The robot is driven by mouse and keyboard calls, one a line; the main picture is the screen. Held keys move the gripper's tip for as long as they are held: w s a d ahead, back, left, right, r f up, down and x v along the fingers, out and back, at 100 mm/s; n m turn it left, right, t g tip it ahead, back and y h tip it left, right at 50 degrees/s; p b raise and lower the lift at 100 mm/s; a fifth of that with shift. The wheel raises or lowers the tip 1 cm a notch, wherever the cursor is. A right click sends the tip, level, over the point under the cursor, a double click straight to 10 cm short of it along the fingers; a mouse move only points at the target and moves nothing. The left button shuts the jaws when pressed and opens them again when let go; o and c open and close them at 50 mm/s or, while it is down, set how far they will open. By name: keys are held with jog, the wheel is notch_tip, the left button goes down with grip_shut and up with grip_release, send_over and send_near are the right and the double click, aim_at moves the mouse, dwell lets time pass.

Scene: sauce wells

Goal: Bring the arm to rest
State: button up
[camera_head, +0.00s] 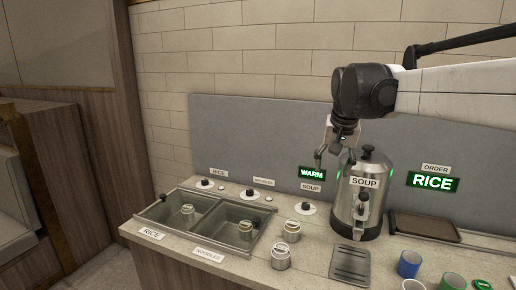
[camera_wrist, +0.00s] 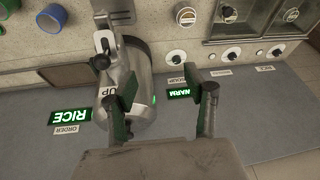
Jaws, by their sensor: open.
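My gripper (camera_head: 335,147) hangs from my arm at the upper right of the head view, beside and just above the soup urn (camera_head: 352,205). Its fingers point down and are apart. In the wrist view my gripper (camera_wrist: 165,88) shows two spread fingers with nothing between them. The steel urn (camera_wrist: 145,100) stands behind the left finger in that view. I cannot tell whether the finger touches it.
Two sunken wells (camera_head: 218,222), labelled rice and noodles, hold small lidded containers. Other containers (camera_head: 292,231) stand on the counter. A drip grate (camera_head: 350,263), a dark tray (camera_head: 425,229) and cups (camera_head: 409,263) lie right. The ORDER sign (camera_head: 432,181) reads RICE.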

jog(key=s+f+n+t, duration=0.1)
jog(key=s+f, duration=0.3)
jog(key=s, duration=0.6)
jog(key=s+f+n+t, duration=0.1)
jog(key=s+f, duration=0.4)
jog(key=s, duration=0.4)
jog(key=s+f+n+t, duration=0.1)
jog(key=s+f, duration=0.3)
jog(key=s, duration=0.6)
jog(key=shift+s+f, duration=0.3)
jog(key=shift+f, duration=0.05)
